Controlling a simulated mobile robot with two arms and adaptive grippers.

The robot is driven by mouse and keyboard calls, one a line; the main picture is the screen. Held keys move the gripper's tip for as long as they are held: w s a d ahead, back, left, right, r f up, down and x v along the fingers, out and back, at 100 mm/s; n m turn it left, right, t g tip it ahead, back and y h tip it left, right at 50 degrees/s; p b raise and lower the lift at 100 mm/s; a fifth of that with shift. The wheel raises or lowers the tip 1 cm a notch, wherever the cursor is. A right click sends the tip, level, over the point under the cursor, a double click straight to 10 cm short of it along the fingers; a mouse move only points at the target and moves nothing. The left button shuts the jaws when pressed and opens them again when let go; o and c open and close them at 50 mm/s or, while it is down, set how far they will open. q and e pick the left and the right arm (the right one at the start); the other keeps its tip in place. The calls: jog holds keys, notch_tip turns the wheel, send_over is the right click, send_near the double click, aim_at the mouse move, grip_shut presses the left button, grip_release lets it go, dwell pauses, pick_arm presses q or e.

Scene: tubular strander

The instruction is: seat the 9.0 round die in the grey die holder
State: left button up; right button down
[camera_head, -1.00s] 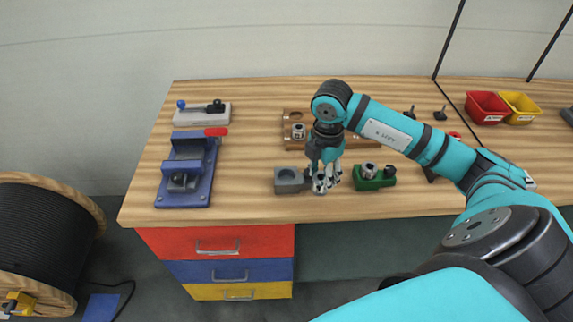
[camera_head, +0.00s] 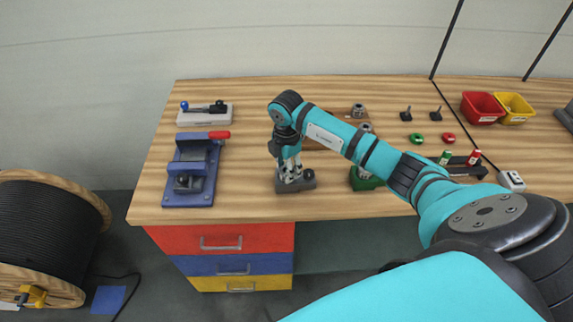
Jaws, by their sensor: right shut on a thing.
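My right gripper (camera_head: 289,175) points down over the grey die holder (camera_head: 297,188) and is shut. The small round die between its fingers is mostly hidden by them, and its size mark cannot be read. The grey die holder stands near the front edge of the bench, with a dark knob at its right end. The fingers cover its round recess, so I cannot tell whether the die is in the recess or just above it. My left gripper is not in view.
The green holder (camera_head: 361,184) is to the right, partly behind my arm. A wooden rack, largely hidden, stands behind with metal dies (camera_head: 358,110). A blue vise-like fixture (camera_head: 188,185) is at left. Red (camera_head: 482,107) and yellow (camera_head: 515,107) bins are at back right.

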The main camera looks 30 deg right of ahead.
jog(key=c, duration=0.7)
grip_release()
jog(key=shift+f, duration=0.1)
jog(key=shift+c, duration=0.2)
notch_tip(320, 180, up, 12)
jog(key=b, duration=0.3)
jog(key=shift+b, duration=0.4)
